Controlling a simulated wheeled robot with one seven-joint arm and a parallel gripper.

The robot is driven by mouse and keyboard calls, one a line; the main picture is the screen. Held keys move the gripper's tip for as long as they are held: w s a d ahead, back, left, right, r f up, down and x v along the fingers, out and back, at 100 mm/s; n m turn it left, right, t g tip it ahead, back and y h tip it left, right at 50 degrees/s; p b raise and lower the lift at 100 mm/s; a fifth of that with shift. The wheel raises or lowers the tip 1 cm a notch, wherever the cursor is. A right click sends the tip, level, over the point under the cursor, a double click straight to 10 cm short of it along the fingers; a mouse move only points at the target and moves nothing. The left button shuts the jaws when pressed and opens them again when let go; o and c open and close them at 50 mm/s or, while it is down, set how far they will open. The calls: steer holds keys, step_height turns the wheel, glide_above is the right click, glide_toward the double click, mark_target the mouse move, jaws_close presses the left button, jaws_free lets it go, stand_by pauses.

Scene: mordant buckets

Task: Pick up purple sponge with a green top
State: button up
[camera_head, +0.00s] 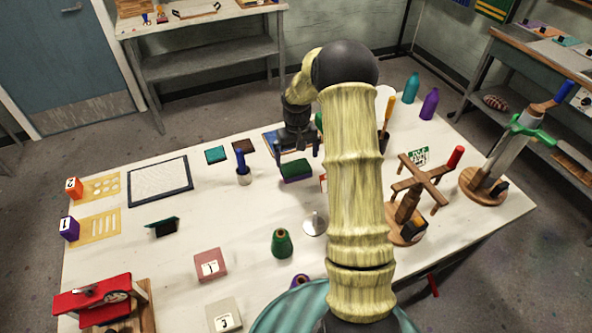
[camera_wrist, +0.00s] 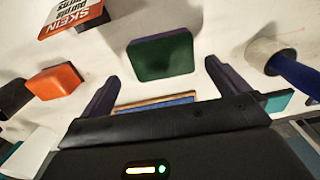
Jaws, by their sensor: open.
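The purple sponge with a green top (camera_head: 296,171) lies on the white table near its middle, green side up. In the wrist view its green top (camera_wrist: 160,56) shows ahead of and between my fingers. My gripper (camera_head: 297,149) is just behind the sponge in the head view. In the wrist view my gripper (camera_wrist: 162,72) has its two dark fingers spread wide, with nothing held between them. I cannot tell how high the fingertips are above the table, and no contact with the sponge shows.
A holder with a blue handle (camera_head: 243,172) stands left of the sponge; it also shows at right in the wrist view (camera_wrist: 262,56). A skein card (camera_wrist: 72,16) and an orange block (camera_wrist: 55,81) lie on the other side.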

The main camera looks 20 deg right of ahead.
mark_target(296, 167)
steer(key=shift+w+a+f+p, duration=0.1)
steer(key=shift+f+p, duration=1)
steer(key=shift+f, duration=1.5)
steer(key=c, duration=0.8)
